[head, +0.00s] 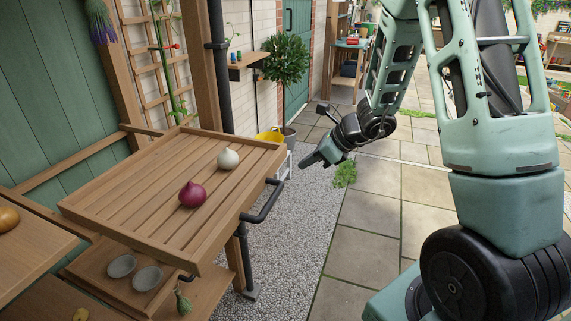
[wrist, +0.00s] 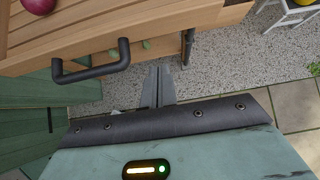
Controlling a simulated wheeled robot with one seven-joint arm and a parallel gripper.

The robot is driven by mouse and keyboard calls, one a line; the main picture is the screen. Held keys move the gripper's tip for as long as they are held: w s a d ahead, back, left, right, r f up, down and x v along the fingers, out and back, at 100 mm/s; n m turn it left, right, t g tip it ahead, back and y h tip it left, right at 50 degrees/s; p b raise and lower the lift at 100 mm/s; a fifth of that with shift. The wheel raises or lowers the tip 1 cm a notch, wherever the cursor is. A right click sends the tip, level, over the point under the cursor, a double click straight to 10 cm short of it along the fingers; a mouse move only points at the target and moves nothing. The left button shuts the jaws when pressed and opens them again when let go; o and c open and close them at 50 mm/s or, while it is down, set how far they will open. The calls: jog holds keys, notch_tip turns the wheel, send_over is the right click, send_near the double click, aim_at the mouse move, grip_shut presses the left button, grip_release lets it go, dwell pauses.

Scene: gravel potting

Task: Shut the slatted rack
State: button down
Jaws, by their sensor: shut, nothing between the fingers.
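The slatted rack (head: 140,180) is a wooden tray with raised edges, and it juts out over the gravel side. A red onion (head: 192,194) and a white onion (head: 228,158) lie on its slats. Its dark bar handle (head: 264,204) is on the right front edge; the handle also shows in the wrist view (wrist: 92,72). My gripper (head: 306,162) is shut and empty, out to the right of the rack and apart from the handle. In the wrist view my closed fingers (wrist: 159,82) point toward the rack's front, right of the handle.
A lower shelf holds two grey dishes (head: 122,266). A wooden top with a potato (head: 8,220) is at the left. The gravel (head: 290,240) and paving in front are clear.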

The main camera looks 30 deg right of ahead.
aim_at(275, 171)
jog(key=shift+w+a+f+p, duration=0.4)
jog(key=shift+w+a, duration=0.25)
jog(key=shift+w, duration=0.2)
jog(key=shift+w+a+f+p, duration=0.35)
jog(key=shift+w+a, duration=0.3)
jog(key=shift+w, duration=0.25)
jog(key=shift+w+a+f+p, duration=0.3)
jog(key=shift+w+a+f, duration=0.1)
jog(key=shift+w+a, duration=0.35)
jog(key=shift+w+d, duration=0.1)
